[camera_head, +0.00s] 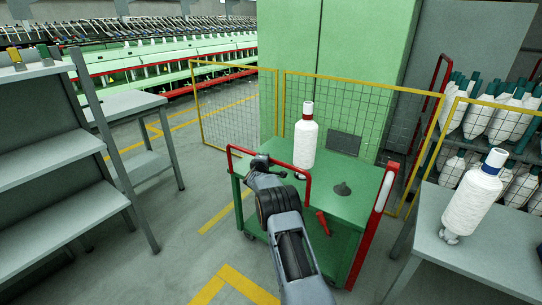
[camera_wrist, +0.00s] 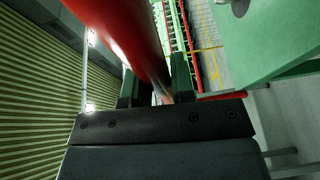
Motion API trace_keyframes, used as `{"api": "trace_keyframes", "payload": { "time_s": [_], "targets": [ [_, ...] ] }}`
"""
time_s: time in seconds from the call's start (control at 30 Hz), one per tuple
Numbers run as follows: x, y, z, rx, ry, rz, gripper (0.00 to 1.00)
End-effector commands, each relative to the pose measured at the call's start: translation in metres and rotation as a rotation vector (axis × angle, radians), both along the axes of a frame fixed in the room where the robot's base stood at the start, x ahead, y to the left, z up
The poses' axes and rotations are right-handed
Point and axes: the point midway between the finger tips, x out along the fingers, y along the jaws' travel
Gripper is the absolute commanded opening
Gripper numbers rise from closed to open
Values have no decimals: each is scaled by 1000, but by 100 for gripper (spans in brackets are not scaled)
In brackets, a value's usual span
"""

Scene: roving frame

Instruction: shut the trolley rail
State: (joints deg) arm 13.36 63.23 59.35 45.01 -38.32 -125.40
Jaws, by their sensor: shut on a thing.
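The trolley (camera_head: 340,212) is a green cart in the middle of the head view. A red rail (camera_head: 300,178) stands up along its near left side, and a red upright panel (camera_head: 372,228) with a pale strip stands at its right end. My gripper (camera_head: 262,160) is at the rail's top bar, its jaws partly hidden by my wrist. In the wrist view the red bar (camera_wrist: 118,35) runs down between the two fingers, which are shut on it. Whether the rail is fully closed I cannot tell.
A yellow mesh fence (camera_head: 225,105) is behind. A grey table (camera_head: 470,250) with a bobbin (camera_head: 472,200) is right; grey shelves (camera_head: 55,150) are left. Floor between is clear.

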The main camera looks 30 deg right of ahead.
Motion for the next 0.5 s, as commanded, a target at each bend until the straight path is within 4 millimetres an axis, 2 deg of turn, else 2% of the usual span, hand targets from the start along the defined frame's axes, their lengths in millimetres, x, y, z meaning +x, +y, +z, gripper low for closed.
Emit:
{"api": "trace_keyframes", "payload": {
  "time_s": [0.03, 0.33, 0.37, 0.5],
  "targets": [
    [3, 2, 5, -3, -4, 7, 0],
    [4, 1, 3, -5, -5, 11, 0],
    [4, 1, 3, -5, -5, 11, 25],
    [3, -1, 2, -4, -4, 7, 38]
  ]
}}
